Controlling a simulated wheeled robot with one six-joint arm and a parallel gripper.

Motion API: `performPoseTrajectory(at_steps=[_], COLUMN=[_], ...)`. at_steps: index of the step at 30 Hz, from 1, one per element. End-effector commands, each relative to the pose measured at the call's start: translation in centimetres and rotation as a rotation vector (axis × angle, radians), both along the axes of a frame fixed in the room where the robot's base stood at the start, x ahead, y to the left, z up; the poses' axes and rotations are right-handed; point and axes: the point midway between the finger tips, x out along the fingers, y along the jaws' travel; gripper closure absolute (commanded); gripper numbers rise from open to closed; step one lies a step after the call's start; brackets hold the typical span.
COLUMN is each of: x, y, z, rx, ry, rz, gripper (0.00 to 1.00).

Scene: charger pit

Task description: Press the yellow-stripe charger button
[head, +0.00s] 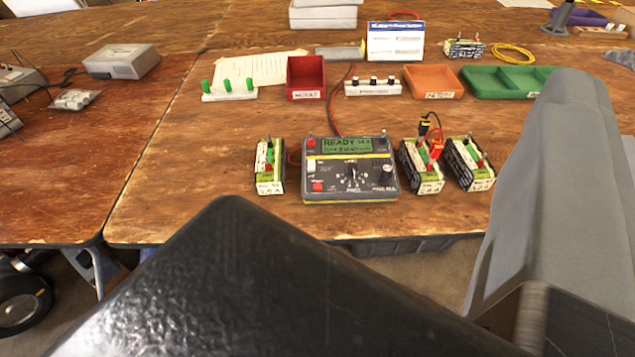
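The charger (350,168) is a dark box with a yellow stripe across its face and a yellowish lower edge. It sits near the front edge of the wooden table. Its green screen (347,145) reads READY. A dark knob is in the middle of its face. A white button (311,167) and a red button (317,187) are on its left side. Red and black leads run behind it. A large black part and a grey part of my own arm fill the bottom and right, well in front of the charger. No gripper fingers show.
One battery pack (269,167) stands left of the charger. Two packs (421,167) (470,165) stand close on its right, one with red and black plugs. Behind are a red bin (306,78), an orange tray (433,82) and a green tray (507,82). The table's left front is clear.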

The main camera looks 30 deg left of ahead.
Motion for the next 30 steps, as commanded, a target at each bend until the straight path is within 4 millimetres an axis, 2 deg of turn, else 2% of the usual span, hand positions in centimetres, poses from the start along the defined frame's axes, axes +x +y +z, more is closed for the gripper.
performPoseTrajectory(at_steps=[1, 4, 30], x=[0.0, 0.0, 0.0], y=[0.0, 0.0, 0.0], z=[0.0, 0.0, 0.0], rx=[0.0, 0.0, 0.0], ry=[0.0, 0.0, 0.0], rz=[0.0, 0.0, 0.0], gripper=[0.8, 1.0, 1.0])
